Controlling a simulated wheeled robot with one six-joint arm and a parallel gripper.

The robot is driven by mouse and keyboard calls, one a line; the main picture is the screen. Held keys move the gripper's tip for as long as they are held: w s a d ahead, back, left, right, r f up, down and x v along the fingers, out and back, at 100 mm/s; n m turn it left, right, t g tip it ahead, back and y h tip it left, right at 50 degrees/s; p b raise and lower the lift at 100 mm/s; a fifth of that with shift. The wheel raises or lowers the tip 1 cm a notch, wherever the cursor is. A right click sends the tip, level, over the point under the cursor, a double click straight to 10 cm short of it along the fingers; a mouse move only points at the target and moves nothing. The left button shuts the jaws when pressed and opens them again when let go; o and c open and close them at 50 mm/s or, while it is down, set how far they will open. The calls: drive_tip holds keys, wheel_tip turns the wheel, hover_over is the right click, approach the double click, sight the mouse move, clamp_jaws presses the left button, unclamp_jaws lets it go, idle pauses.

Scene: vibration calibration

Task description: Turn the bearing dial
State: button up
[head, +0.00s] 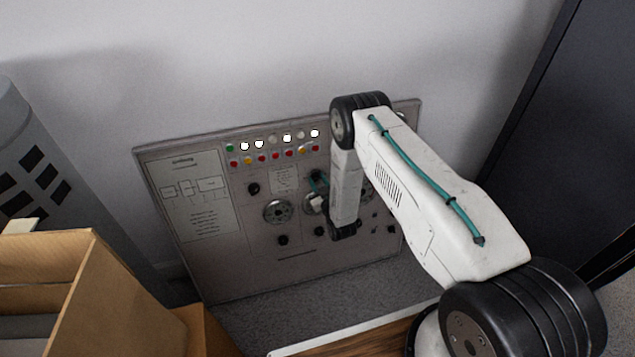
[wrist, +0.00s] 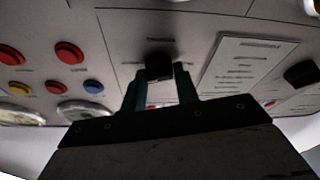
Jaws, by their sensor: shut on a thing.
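A grey control panel (head: 230,265) leans against the wall, with lights, buttons, gauges and black knobs. My gripper (head: 318,183) is at the panel's middle right, partly hidden behind my wrist. In the wrist view my gripper (wrist: 160,82) has its two dark teal fingers on either side of a black knob (wrist: 159,66) and is shut on it. The labels are too small to read, so I cannot confirm that this knob is the bearing dial. My arm hides part of the panel's right side.
Red buttons (wrist: 69,52) and a printed label plate (wrist: 245,65) flank the held knob. Another black knob (wrist: 301,74) is at the right. A wooden box (head: 75,285) stands at lower left, a grey perforated bin (head: 35,165) behind it, and a dark cabinet (head: 560,140) at right.

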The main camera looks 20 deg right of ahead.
drive_tip(key=shift+m+h, duration=0.8)
drive_tip(key=shift+m, duration=1.2)
drive_tip(key=o, duration=1)
drive_tip(key=shift+c, duration=0.2)
drive_tip(key=s, duration=0.8)
drive_tip(key=shift+f, duration=0.35)
drive_tip(key=shift+w, duration=0.1)
